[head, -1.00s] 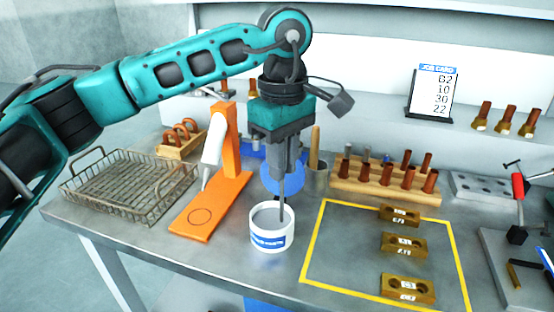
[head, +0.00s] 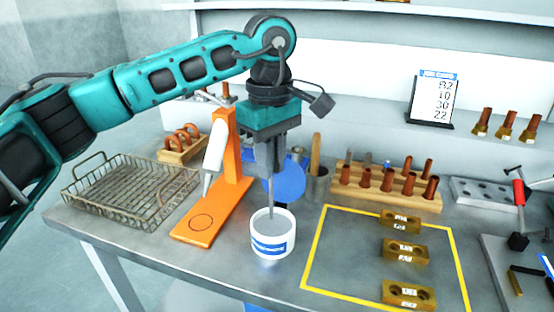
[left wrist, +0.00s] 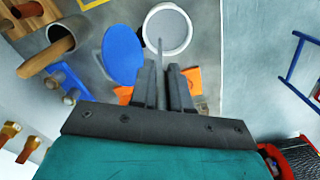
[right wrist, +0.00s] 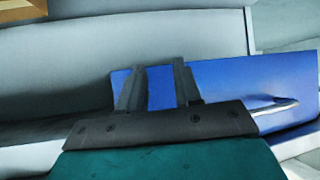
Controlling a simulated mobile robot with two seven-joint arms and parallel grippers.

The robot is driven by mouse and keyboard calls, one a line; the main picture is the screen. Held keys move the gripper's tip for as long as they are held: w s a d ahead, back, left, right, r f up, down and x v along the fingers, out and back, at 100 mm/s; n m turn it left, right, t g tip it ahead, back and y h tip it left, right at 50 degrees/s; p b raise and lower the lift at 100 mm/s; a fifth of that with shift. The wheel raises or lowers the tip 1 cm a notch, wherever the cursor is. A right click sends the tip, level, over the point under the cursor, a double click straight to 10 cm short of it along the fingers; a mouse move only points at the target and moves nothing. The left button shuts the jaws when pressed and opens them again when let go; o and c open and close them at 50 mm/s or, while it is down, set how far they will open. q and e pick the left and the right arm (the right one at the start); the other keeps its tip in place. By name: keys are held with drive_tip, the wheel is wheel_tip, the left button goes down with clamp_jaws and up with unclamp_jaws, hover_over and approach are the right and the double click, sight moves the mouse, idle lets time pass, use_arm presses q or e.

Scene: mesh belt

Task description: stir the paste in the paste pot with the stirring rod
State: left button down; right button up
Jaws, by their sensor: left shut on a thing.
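The white paste pot (head: 272,246) with a blue label stands upright near the front of the bench. Grey paste (head: 280,222) shows inside it. My left gripper (head: 268,172) is above the pot, pointing down, shut on the thin grey stirring rod (head: 269,196). The rod's lower end is inside the pot, left of its middle in the head view; its tip is hidden in the paste. In the left wrist view the rod (left wrist: 160,46) runs from the fingers toward the pot (left wrist: 150,28). My right gripper (right wrist: 158,72) is open and empty before a blue surface.
An orange stand (head: 234,190) is just left of the pot, with a wire basket (head: 126,200) beyond. A blue disc (head: 291,182) and a cup (head: 318,186) are behind the pot. A yellow-outlined area with brass blocks (head: 405,249) lies to the right.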

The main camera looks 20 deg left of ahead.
use_arm(q)
drive_tip(key=shift+s+a, duration=0.15)
drive_tip(key=shift+a, duration=0.2)
drive_tip(key=shift+d, duration=0.1)
wheel_tip(320, 180, up, 7)
drive_tip(key=s+d+p, duration=0.1)
drive_tip(key=p, duration=0.3)
drive_tip(key=shift+s+d+p, duration=0.15)
drive_tip(key=shift+p, duration=0.25)
idle(0.5)
idle(0.8)
